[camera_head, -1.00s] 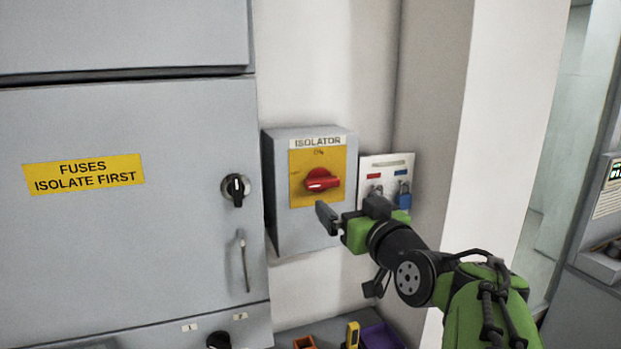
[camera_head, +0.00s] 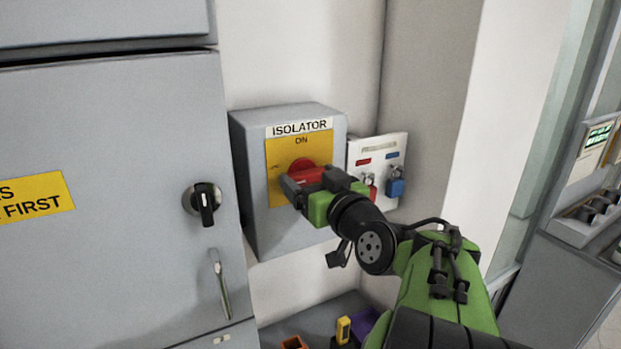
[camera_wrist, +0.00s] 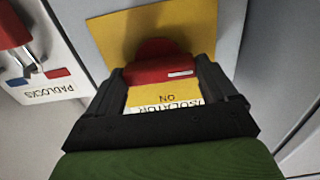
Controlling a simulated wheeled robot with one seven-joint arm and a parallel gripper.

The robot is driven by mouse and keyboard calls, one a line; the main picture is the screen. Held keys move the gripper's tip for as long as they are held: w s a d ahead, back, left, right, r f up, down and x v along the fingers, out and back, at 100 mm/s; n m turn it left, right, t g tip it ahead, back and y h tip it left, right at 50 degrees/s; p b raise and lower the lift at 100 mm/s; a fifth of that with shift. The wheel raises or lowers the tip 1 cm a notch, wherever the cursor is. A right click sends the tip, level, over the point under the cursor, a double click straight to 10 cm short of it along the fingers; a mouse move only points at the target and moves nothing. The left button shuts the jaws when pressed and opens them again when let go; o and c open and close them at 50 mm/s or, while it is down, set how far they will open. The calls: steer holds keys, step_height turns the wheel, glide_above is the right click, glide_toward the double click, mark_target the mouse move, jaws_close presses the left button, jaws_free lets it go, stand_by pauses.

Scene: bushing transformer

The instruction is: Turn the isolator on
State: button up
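The isolator (camera_head: 245,185) is a grey wall box with a yellow plate (camera_head: 283,150) marked ON at the top. Its red rotary handle (camera_head: 303,165) is partly hidden behind my gripper (camera_head: 312,184) in the head view. In the wrist view, which is upside down, the red handle (camera_wrist: 160,66) lies crosswise between my two fingers, its white mark near one end. My gripper (camera_wrist: 160,82) is open, with a finger close to each end of the handle. I cannot tell whether either finger touches it.
A white padlock board (camera_head: 378,150) with a red and a blue padlock (camera_head: 396,187) hangs just right of the isolator. A grey cabinet (camera_head: 110,250) with a black knob (camera_head: 205,204) stands at left. Small bins and a yellow item (camera_head: 343,330) lie below.

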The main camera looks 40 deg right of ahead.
steer(key=shift+w, duration=0.1)
steer(key=c, duration=0.6)
steer(key=shift+o, duration=0.2)
steer(key=shift+f+m, duration=0.1)
steer(key=shift+m, duration=0.4)
steer(key=m+b, duration=0.1)
steer(key=m, duration=0.1)
steer(key=shift+m, duration=0.4)
steer(key=m, duration=0.3)
steer(key=shift+m+b, duration=0.35)
steer(key=shift+m, duration=0.05)
steer(key=m, duration=0.5)
steer(key=shift+d, duration=0.1)
steer(key=m, duration=0.5)
steer(key=shift+p, duration=0.35)
steer(key=shift+f+m, duration=0.1)
steer(key=shift+m, duration=0.2)
